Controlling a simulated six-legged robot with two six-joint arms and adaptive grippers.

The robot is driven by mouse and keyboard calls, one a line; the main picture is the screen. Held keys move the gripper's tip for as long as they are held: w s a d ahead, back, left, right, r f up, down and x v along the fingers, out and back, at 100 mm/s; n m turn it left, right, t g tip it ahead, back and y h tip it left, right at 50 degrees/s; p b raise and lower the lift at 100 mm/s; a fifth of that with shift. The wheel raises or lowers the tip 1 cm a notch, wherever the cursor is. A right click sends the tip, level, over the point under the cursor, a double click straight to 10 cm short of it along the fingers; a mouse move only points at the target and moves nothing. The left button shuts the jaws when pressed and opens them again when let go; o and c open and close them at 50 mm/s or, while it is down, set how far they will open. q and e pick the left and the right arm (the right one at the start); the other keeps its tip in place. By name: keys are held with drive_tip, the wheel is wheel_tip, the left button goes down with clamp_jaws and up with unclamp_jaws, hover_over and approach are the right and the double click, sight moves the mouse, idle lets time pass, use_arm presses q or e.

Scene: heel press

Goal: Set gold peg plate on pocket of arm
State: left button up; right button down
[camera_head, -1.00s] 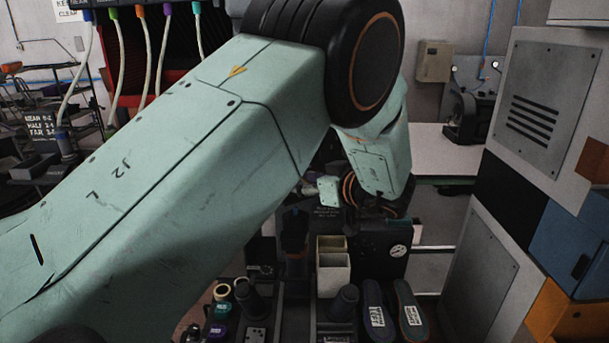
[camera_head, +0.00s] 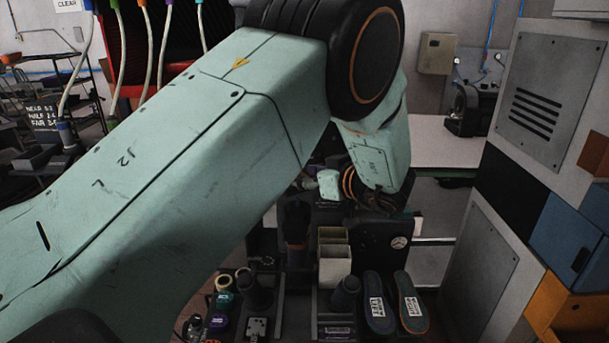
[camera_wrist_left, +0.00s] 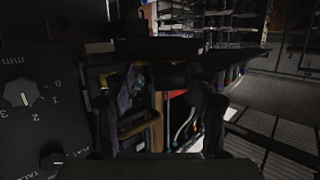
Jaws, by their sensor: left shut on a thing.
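My left arm crosses the head view from the left, and its wrist hangs over the dark press fixture (camera_head: 372,248) with a round gauge. The gripper's jaws are hidden or too dark to make out there. In the wrist view my left gripper (camera_wrist_left: 172,80) shows two dark fingers closed on a dark piece (camera_wrist_left: 172,75). I cannot tell its colour or whether it is the gold peg plate. A wide dark bar (camera_wrist_left: 160,46) lies just beyond the fingertips. The pocket of the arm cannot be made out. My right gripper is not in view.
A cream bin (camera_head: 334,258) stands left of the fixture. Two labelled insoles (camera_head: 379,302) lie in front, beside a dark cylinder (camera_head: 345,293). Tape rolls (camera_head: 224,283) sit at the lower left. A grey cabinet (camera_head: 530,115) closes off the right. A dial panel (camera_wrist_left: 25,100) is close in the wrist view.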

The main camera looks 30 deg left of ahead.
use_arm(q)
drive_tip(key=shift+w+d, duration=0.15)
drive_tip(key=o, duration=1)
drive_tip(key=shift+f, duration=0.1)
drive_tip(key=o, duration=0.4)
drive_tip(key=shift+o, duration=0.4)
wheel_tip(320, 180, up, 10)
